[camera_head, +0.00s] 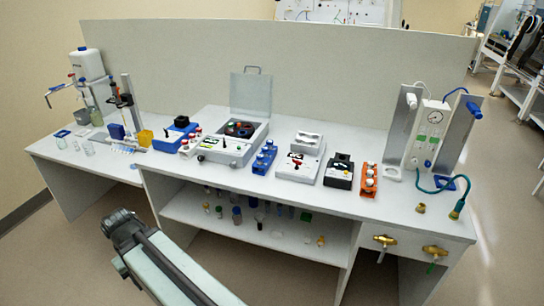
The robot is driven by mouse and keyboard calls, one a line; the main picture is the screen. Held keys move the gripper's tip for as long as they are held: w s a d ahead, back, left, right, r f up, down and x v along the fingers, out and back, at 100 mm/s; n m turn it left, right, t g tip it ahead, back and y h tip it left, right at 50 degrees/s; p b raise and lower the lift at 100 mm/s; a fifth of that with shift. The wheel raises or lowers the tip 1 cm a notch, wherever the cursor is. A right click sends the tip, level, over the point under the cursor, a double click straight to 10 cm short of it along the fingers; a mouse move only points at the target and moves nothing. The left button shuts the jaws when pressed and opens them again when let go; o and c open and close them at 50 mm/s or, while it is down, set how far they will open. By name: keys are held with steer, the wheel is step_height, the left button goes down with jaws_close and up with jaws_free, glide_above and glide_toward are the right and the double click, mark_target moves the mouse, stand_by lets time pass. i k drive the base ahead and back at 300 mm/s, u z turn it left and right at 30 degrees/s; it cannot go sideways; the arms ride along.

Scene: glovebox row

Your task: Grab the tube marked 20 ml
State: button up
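No tube with a readable 20 ml mark can be made out; labels are too small. Several small bottles and tubes stand on the shelf under the bench, among them a blue one (237,216) and a white-capped one (206,208). Small clear glass vessels (89,149) stand on the lower left bench. My arm rises from the bottom edge at the lower left, in front of the bench and apart from it. Its dark end (122,226) shows no clear fingers, so I cannot tell whether my gripper is open or shut. I see nothing held.
The white bench (345,212) carries a row of devices, including an open-lidded machine (228,148), a blue block (264,158) and an orange block (369,180). A gauge panel (428,133) stands right. A tall back panel (300,70) limits the rear. Floor in front is clear.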

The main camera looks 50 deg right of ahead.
mark_target(264, 150)
steer(key=z, duration=0.15)
steer(key=i, duration=0.85)
steer(key=u, duration=0.05)
